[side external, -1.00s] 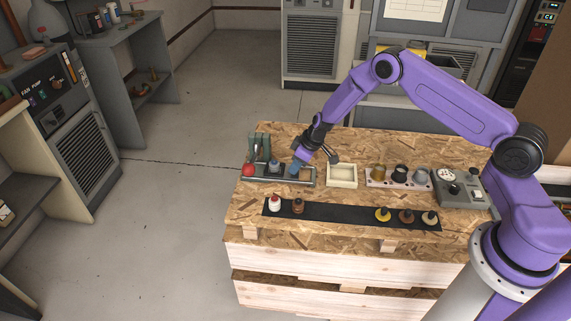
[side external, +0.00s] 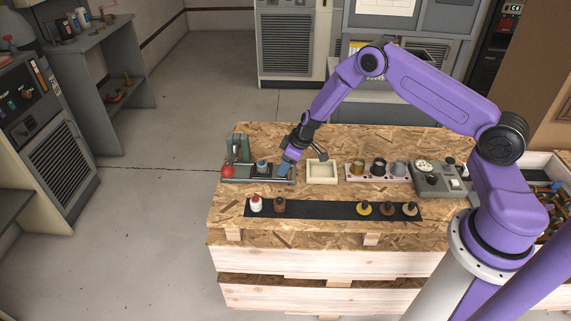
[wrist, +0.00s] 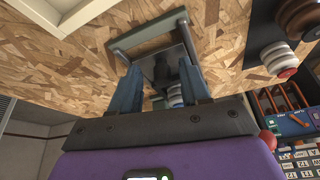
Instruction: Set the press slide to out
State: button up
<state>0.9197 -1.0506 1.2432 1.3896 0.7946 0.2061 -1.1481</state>
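The press (side external: 238,150) is a grey-green frame at the left end of the bench, with a red ball handle (side external: 227,172) on its left. Its long grey slide bed (side external: 258,179) runs right from it. A small bluish-grey and white piece (side external: 262,166) sits on the slide, right of the press frame. My gripper (side external: 285,168) is down at the right part of the bed. In the wrist view its blue fingers (wrist: 160,78) stand apart on either side of a dark part of the slide. Contact with that part is unclear.
A cream tray (side external: 321,180) lies just right of my gripper. A rack with cups (side external: 350,178) and a grey control box (side external: 438,193) stand farther right. In front is a black strip (side external: 320,211) with several stamp-like pieces. Bare board lies behind the press.

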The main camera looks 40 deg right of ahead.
jog(key=v, duration=1.7)
jog(key=shift+r, duration=0.15)
jog(key=shift+s, duration=0.15)
jog(key=s+a+r+n+g, duration=0.1)
jog(key=s+a+r+n, duration=0.1)
jog(key=s+a+r, duration=0.4)
jog(key=s+a+r+n+g, duration=0.1)
jog(key=s+a+r+g, duration=0.15)
jog(key=s+a, duration=0.65)
jog(key=s+d+r+n+h, duration=0.1)
jog(key=s+d+r, duration=0.1)
jog(key=s, duration=0.8)
jog(key=s+d+r+n, duration=0.2)
jog(key=s+d, duration=0.1)
jog(key=s, duration=0.8)
jog(key=shift+d+n+h, duration=0.15)
jog(key=shift+n+h, duration=0.15)
jog(key=shift+h, duration=0.1)
